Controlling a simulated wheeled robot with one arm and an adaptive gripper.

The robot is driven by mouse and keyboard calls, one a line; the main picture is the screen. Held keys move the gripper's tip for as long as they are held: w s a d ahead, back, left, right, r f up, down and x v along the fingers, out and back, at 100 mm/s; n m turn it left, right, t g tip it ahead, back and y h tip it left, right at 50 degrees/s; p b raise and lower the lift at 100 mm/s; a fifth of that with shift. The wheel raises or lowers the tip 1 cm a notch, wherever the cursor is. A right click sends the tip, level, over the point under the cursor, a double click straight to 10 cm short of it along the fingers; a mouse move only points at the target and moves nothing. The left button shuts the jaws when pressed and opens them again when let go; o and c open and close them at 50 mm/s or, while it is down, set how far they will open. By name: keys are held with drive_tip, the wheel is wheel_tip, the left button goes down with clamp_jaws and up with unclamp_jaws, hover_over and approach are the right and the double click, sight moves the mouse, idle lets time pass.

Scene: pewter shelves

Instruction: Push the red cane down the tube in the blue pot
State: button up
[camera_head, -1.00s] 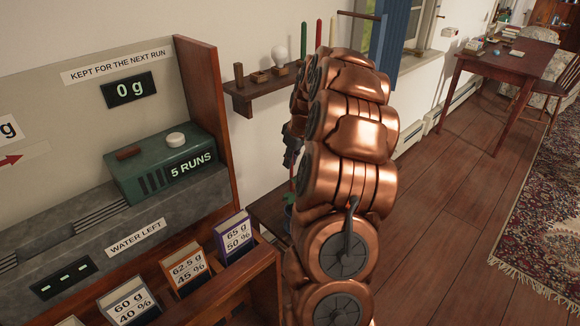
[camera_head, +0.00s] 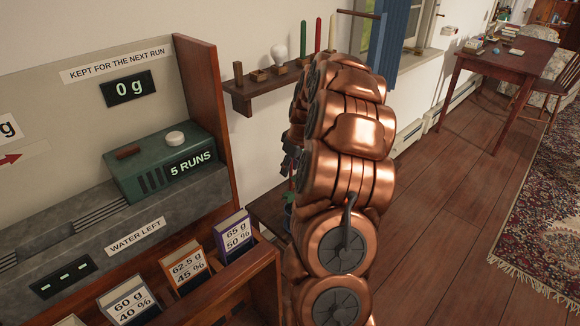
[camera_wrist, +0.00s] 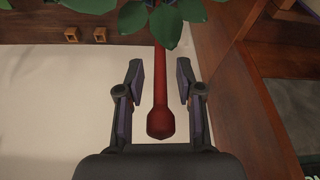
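The red cane (camera_wrist: 160,85) runs down the middle of the wrist view, its rounded knob end (camera_wrist: 160,125) closest to the camera. My gripper (camera_wrist: 161,82) is open, with one finger on each side of the cane and a narrow gap on both sides. Green plant leaves (camera_wrist: 178,20) cover the far part of the cane. The tube and the blue pot cannot be made out behind the leaves. In the head view my copper arm hides most of this area; a dark part of my gripper shows at its left edge.
A wooden wall shelf (camera_head: 262,88) holds small items and coloured sticks. A wooden cabinet (camera_head: 205,120) with a green box (camera_head: 160,160) and several labelled cards (camera_head: 236,236) stands at left. Small wooden blocks (camera_wrist: 72,34) show in the wrist view. Open floor lies to the right.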

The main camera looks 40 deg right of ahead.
drive_tip(key=v, duration=1.2)
drive_tip(key=shift+r+b, duration=0.2)
drive_tip(key=shift+b, duration=0.2)
drive_tip(key=s+a+g+y, duration=0.1)
drive_tip(key=s+a, duration=0.2)
drive_tip(key=a, duration=1)
drive_tip(key=s+a+g, duration=0.1)
drive_tip(key=s+a, duration=0.2)
drive_tip(key=a, duration=1)
drive_tip(key=s+a+f+g, duration=0.1)
drive_tip(key=s+a, duration=0.3)
drive_tip(key=s, duration=0.3)
drive_tip(key=s+a+f+g, duration=0.1)
drive_tip(key=s+a+f, duration=0.1)
drive_tip(key=s, duration=0.5)
drive_tip(key=s+a+f+m+g+h, duration=0.1)
drive_tip(key=s+a+f, duration=0.1)
drive_tip(key=s+a, duration=0.3)
drive_tip(key=s, duration=0.3)
drive_tip(key=shift+a, duration=0.3)
drive_tip(key=shift+s+f, duration=0.1)
drive_tip(key=shift+f, duration=0.05)
